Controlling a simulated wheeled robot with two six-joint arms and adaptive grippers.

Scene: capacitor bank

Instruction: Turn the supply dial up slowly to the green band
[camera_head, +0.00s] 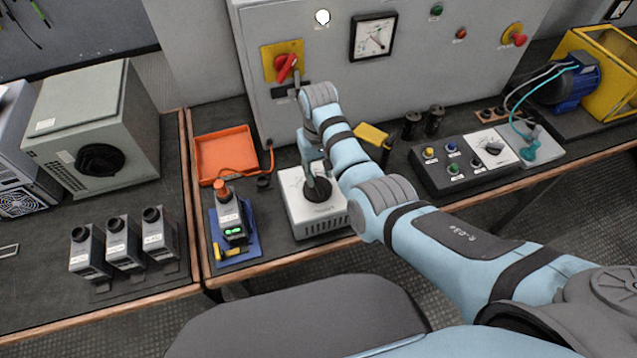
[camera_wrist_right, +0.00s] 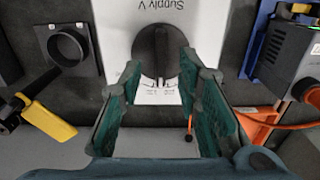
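The supply unit (camera_head: 302,218) is a white box with a round black dial (camera_head: 317,190) on top. In the right wrist view, the dial (camera_wrist_right: 160,48) sits under the label "Supply V", with small scale marks at its lower edge. My right gripper (camera_head: 312,170) points down at the dial. Its green-padded fingers (camera_wrist_right: 159,68) stand apart at the dial's two sides, nothing clearly clamped between them; whether they touch it I cannot tell. A dial meter (camera_head: 373,37) with a needle is on the grey cabinet; no green band is readable. My left gripper is out of view.
A handheld meter (camera_head: 231,217) on a blue stand and an orange tray (camera_head: 226,153) are left of the unit. A yellow-handled tool (camera_head: 371,134), black cylinders (camera_head: 412,124) and a button box (camera_head: 459,162) are to the right. A red switch (camera_head: 287,67) is on the cabinet.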

